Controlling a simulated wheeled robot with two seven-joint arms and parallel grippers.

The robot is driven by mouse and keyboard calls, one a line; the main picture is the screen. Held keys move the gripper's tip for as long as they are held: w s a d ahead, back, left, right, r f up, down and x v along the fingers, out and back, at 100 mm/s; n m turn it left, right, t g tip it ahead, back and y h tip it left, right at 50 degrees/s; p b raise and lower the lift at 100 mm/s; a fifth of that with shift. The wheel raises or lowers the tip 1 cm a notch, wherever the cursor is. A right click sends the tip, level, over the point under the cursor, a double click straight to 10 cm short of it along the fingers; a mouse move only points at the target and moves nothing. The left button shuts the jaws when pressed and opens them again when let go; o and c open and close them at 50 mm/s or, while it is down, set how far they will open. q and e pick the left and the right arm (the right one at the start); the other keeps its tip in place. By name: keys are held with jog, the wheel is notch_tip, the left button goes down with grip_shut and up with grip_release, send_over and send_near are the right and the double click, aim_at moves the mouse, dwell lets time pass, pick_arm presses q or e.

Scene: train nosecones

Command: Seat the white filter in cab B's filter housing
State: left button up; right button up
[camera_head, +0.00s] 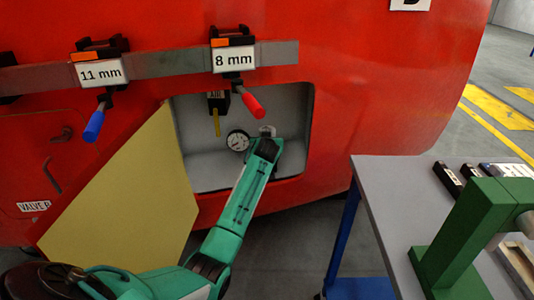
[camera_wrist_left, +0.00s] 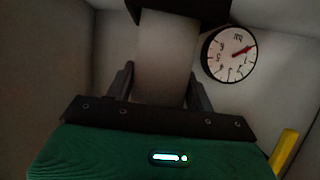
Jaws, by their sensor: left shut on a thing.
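My left arm reaches into an open recess in the red cab front. My left gripper (camera_wrist_left: 161,90) is shut on the white filter (camera_wrist_left: 163,62), with one finger on each side of it. In the head view the left gripper (camera_head: 267,137) is at the back of the recess, right of the gauge. A black part (camera_wrist_left: 190,10), which looks like the filter housing, is at the top of the wrist view. The filter's upper end meets its edge in the picture; I cannot tell whether it is inside. My right gripper is not in view.
A round gauge (camera_head: 238,140) and a yellow lever (camera_head: 216,124) under a black AIR box (camera_head: 217,99) are left of the gripper. A yellow-green door panel (camera_head: 130,200) hangs open at left. Tools hang on a rail (camera_head: 170,63) above. A grey table (camera_head: 385,200) with a green fixture (camera_head: 470,232) is right.

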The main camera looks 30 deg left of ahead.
pick_arm(q)
jog(key=shift+f+b, duration=0.3)
jog(key=shift+f, duration=1.5)
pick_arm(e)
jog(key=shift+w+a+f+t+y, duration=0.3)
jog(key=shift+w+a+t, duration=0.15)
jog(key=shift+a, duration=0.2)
pick_arm(q)
jog(key=shift+f, duration=0.2)
jog(key=o, duration=1.1)
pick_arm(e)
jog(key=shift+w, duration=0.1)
pick_arm(q)
jog(key=shift+r, duration=0.1)
